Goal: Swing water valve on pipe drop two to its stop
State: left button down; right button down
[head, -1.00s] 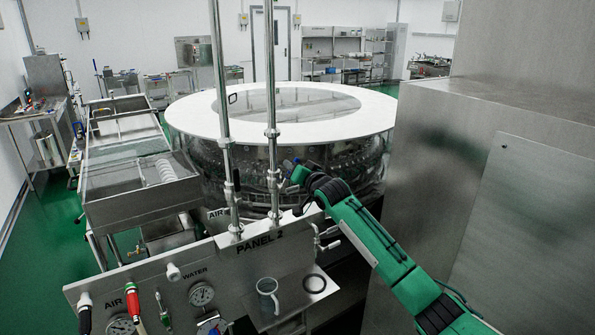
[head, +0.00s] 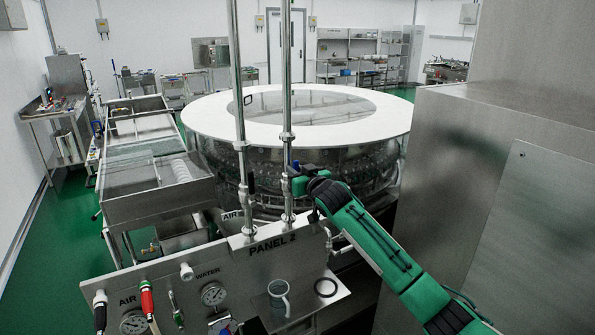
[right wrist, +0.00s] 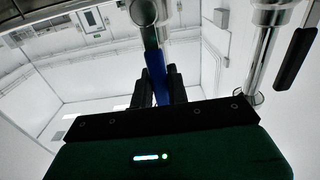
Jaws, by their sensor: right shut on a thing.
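Pipe drop two (head: 287,75) is the right one of two upright steel pipes above the panel marked PANEL 2. Its water valve has a blue lever (right wrist: 156,72), seen up close in the right wrist view, hanging from a round metal valve body (right wrist: 146,12). My right gripper (right wrist: 159,85) is shut on the blue lever, with a black finger on each side. In the head view my right gripper (head: 298,181) is right beside the pipe, and the lever is mostly hidden there. My left gripper is not in view.
The left pipe (head: 238,100) has a black handle (head: 251,183). The panel (head: 215,270) carries gauges and hose fittings. A clear mug (head: 279,297) stands on a small shelf. Behind is the large round washer (head: 300,103). A steel cabinet (head: 450,170) closes off the right side.

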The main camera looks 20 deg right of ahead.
dwell(0.4)
jog(key=c, duration=1.4)
grip_release()
jog(key=shift+o, duration=0.2)
jog(key=s+d+b, duration=0.1)
jog(key=s+b, duration=0.4)
jog(key=s, duration=0.8)
jog(key=shift+s, duration=0.4)
